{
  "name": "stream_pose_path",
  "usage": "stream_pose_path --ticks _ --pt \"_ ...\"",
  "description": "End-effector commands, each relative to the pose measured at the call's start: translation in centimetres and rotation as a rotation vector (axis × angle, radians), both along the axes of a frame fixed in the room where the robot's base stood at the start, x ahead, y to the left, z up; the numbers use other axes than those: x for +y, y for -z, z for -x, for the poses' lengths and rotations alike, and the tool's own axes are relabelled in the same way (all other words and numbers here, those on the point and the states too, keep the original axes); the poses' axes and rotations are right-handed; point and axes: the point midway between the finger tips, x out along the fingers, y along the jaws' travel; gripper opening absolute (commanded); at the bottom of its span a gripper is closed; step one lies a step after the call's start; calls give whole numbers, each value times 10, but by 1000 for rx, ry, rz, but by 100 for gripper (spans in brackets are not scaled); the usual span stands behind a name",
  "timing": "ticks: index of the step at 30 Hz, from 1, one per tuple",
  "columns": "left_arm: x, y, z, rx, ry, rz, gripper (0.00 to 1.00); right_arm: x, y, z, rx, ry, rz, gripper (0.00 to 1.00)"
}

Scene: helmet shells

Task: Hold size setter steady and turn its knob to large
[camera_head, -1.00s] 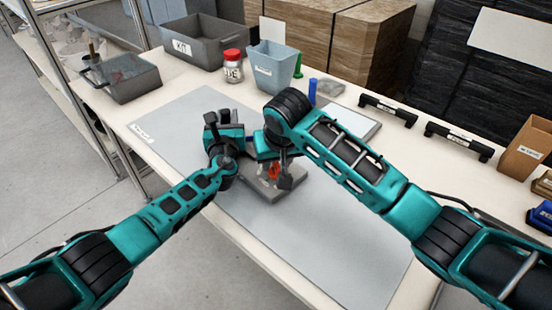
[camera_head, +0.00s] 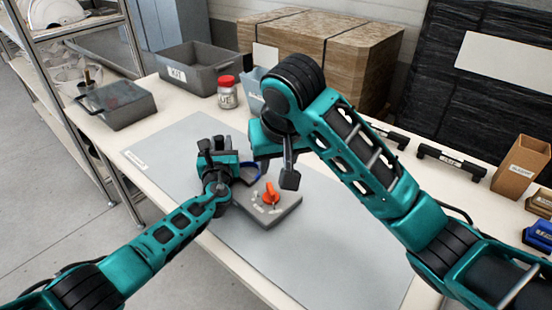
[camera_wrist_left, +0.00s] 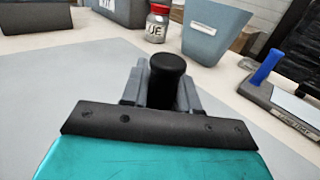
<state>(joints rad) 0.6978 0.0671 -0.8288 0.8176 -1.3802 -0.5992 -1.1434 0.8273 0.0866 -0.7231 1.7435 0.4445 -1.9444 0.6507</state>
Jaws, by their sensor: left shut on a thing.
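The size setter (camera_head: 285,213) is a flat grey base on the grey mat, with an orange knob (camera_head: 270,194) on top and small pale marks in front of it. The marks are too small to read. My left gripper (camera_head: 216,144) is beside the setter's far left side; it is shut on an upright black handle (camera_wrist_left: 167,82), which shows between its fingers in the left wrist view. The handle's lower end is hidden.
A red-lidded jar (camera_head: 227,93), a grey kit bin (camera_head: 192,68) and a lidded grey box (camera_head: 118,104) stand along the back. Black handles (camera_head: 452,161) and a brown box (camera_head: 522,164) lie to the right. The mat's front right (camera_head: 335,250) is clear.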

Motion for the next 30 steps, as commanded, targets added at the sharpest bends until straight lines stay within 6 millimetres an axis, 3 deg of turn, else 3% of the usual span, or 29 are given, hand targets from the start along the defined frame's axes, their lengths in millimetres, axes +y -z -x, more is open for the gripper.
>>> stream_pose_path --ticks 9,10,19,30 --pt "1 0 0 0 -1 -1 0 0 0 0 0 0 0 38" --pt "1 0 0 0 -1 -1 30 0 0 0 0 0 0 38" --pt "0 0 0 0 -1 0 59 0 0 0 0 0 0 38" --pt "0 1 4 1 0 2 59 0 0 0 0 0 0 38"
